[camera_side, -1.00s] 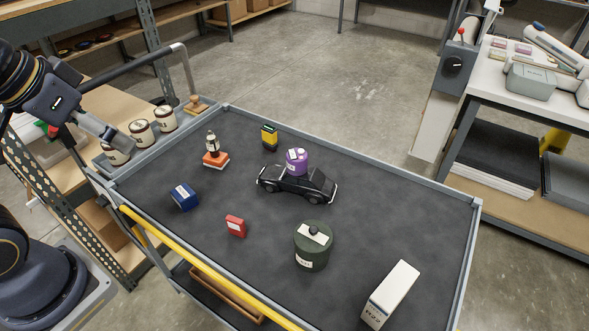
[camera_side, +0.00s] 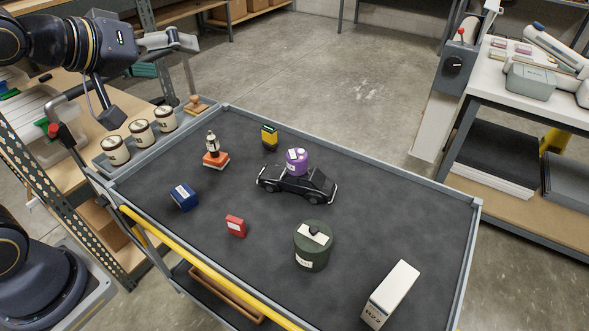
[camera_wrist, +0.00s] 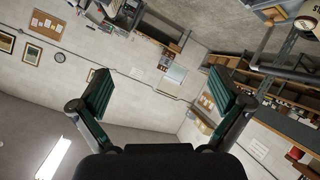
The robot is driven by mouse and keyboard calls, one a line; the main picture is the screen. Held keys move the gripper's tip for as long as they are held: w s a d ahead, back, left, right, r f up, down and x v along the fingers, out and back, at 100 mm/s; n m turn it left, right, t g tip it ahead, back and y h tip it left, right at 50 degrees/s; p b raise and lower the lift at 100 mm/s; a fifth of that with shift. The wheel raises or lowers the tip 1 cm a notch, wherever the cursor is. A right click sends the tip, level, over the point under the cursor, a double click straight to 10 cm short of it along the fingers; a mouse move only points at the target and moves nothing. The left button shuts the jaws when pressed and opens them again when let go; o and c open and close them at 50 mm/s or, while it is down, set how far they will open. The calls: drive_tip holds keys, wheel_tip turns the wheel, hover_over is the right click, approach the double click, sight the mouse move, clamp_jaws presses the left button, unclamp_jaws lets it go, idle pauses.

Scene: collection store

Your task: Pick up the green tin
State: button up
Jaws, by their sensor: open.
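The green tin (camera_side: 313,250) is a dark green round canister with a white label and a dark knob on its lid. It stands upright on the cart's dark mat, towards the front right in the side view. My gripper (camera_side: 172,40) is at the upper left of the side view, raised and far from the tin. In the wrist view my gripper (camera_wrist: 168,92) has its two green-padded fingers wide apart with nothing between them. The wrist view faces the wall and shelving; the tin is not in it.
Mat around the green tin is clear.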

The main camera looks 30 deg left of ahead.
drive_tip(key=w+d+f+n+h, duration=0.1)
drive_tip(key=w+d+f+h, duration=0.25)
drive_tip(key=w+d, duration=0.3)
drive_tip(key=n+t+h, duration=0.1)
drive_tip(key=n+h, duration=0.8)
drive_tip(key=n, duration=0.8)
hover_over(314, 236)
drive_tip(key=s+a, duration=0.1)
drive_tip(key=a, duration=0.3)
drive_tip(key=f, duration=1.9)
drive_tip(key=shift+s+d+f, duration=0.1)
drive_tip(key=shift+s+f, duration=0.1)
drive_tip(key=shift+f, duration=0.05)
drive_tip(key=f+n, duration=0.1)
drive_tip(key=f, duration=0.2)
drive_tip(key=s+f+n, duration=0.1)
drive_tip(key=f, duration=0.3)
drive_tip(key=s+f+n+y, duration=0.1)
drive_tip(key=f, duration=0.3)
drive_tip(key=shift+d+f+n, duration=0.15)
drive_tip(key=shift+n, duration=0.15)
drive_tip(key=shift+d+f, duration=0.1)
drive_tip(key=shift+f, duration=0.05)
drive_tip(key=shift+x, duration=2.4)
drive_tip(key=c, duration=1.6)
drive_tip(key=shift+w, duration=0.1)
drive_tip(key=shift+c, duration=0.9)
drive_tip(key=shift+r, duration=0.3)
